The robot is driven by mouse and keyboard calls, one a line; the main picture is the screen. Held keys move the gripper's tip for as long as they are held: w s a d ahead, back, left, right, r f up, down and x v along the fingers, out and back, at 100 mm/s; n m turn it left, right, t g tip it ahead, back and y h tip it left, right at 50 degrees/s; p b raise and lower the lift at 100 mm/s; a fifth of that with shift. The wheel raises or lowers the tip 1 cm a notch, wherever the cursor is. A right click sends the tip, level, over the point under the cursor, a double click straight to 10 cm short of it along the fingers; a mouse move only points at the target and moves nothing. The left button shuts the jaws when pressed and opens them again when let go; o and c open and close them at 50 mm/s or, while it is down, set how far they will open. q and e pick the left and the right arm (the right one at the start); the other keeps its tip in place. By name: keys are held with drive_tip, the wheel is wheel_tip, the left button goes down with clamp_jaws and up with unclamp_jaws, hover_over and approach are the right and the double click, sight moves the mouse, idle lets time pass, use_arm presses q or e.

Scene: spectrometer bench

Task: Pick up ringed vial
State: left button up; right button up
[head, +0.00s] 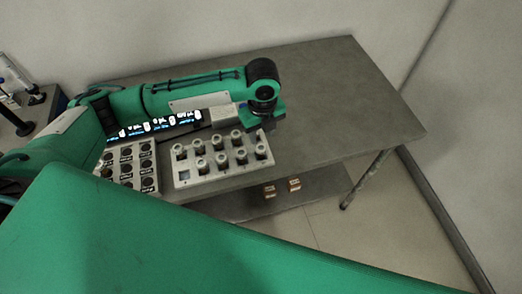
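A light grey rack (210,182) stands near the front edge of the bench and holds several small grey-capped vials (221,161) upright in two rows. The vials are too small for me to tell which one bears a ring. My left gripper (264,107) points down at the back right end of the rack, by the rearmost vials. Its fingers are dark and small here, so I cannot tell whether they are open or touch anything. My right gripper is out of view.
A pale tray (148,183) with several dark round places and labels stands left of the rack. Behind it is a dark unit with white and blue lit items (155,125). The grey bench (350,100) is clear to the right. Two small items (294,185) show below the bench.

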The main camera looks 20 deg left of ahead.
sight(261, 148)
use_arm(q)
wheel_tip(261, 148, down, 3)
drive_tip(key=shift+r, duration=0.1)
drive_tip(key=shift+s+f+p, duration=0.1)
drive_tip(key=shift+f+p, duration=0.5)
drive_tip(key=shift+p, duration=0.2)
wheel_tip(261, 148, down, 3)
drive_tip(key=shift+s+f+p, duration=0.1)
drive_tip(key=shift+f+p, duration=0.1)
drive_tip(key=shift+p, duration=0.55)
drive_tip(key=shift+f, duration=0.4)
drive_tip(key=c, duration=0.7)
